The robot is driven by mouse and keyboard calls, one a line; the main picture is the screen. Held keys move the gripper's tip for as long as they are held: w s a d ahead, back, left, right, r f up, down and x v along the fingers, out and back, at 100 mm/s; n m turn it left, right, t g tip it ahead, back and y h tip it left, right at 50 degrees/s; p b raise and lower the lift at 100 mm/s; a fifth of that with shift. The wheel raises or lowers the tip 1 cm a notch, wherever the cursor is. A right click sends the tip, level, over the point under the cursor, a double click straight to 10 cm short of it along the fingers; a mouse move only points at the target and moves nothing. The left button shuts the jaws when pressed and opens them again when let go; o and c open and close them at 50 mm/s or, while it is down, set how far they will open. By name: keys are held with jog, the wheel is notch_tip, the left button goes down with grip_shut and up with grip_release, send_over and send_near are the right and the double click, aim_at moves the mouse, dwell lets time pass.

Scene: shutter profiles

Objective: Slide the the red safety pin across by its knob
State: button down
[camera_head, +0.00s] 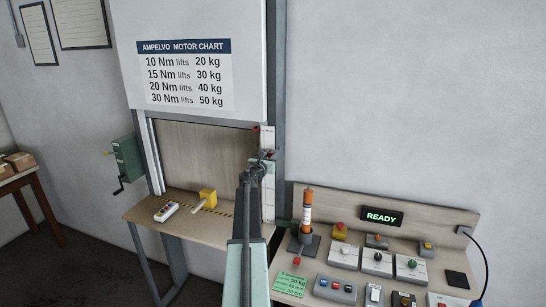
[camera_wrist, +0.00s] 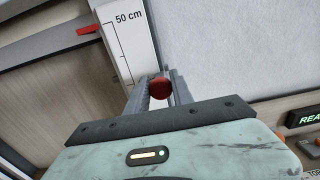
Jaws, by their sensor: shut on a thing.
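My gripper (camera_head: 263,157) is at the white scale strip on the right post of the shutter frame. In the wrist view my gripper (camera_wrist: 158,84) has its two grey fingers closed around a round red knob (camera_wrist: 160,88), which looks like the knob of the red safety pin. The rest of the pin is hidden behind the knob and fingers. In the head view the arm and fingers largely cover the knob.
The scale strip (camera_wrist: 124,38) reads "50 cm", with a red marker (camera_wrist: 90,28) on its left. The shutter (camera_head: 190,100) carries a motor chart. Below, a shelf holds a yellow block (camera_head: 208,197). A control bench with a READY display (camera_head: 381,216) stands at right.

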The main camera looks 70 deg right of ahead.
jog(key=c, duration=1.3)
grip_release()
jog(key=shift+w+a, duration=0.1)
jog(key=shift+w, duration=0.3)
jog(key=shift+c, duration=0.2)
jog(key=shift+o, duration=1.1)
jog(key=shift+w, duration=0.15)
jog(key=shift+s, duration=0.3)
jog(key=shift+a, duration=0.15)
jog(key=a, duration=0.7)
jog(key=shift+a, duration=0.2)
